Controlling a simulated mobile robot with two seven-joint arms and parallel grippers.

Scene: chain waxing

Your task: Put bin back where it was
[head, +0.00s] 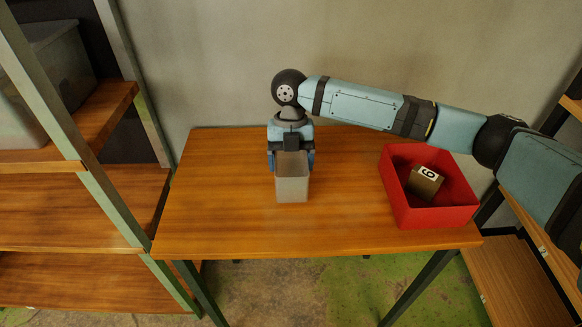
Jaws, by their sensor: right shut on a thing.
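A small grey open-topped bin (292,188) is on or just above the wooden table (225,215), left of its middle; I cannot tell whether it touches the top. My right gripper (291,160) is behind the bin, with its arm reaching in from the right. The gripper is shut on the bin, and its fingers show at the bin's far left and right sides. A red bin (437,217) stands on the right part of the table and holds a brown box (425,182) marked with a 6 or 9. My left gripper is out of view.
A shelf unit with wooden boards (80,205) stands at the left, with a large grey translucent container (45,85) on its upper board. More wooden shelves (515,280) stand at the right. The table's left and front parts are clear. A wall is behind the table.

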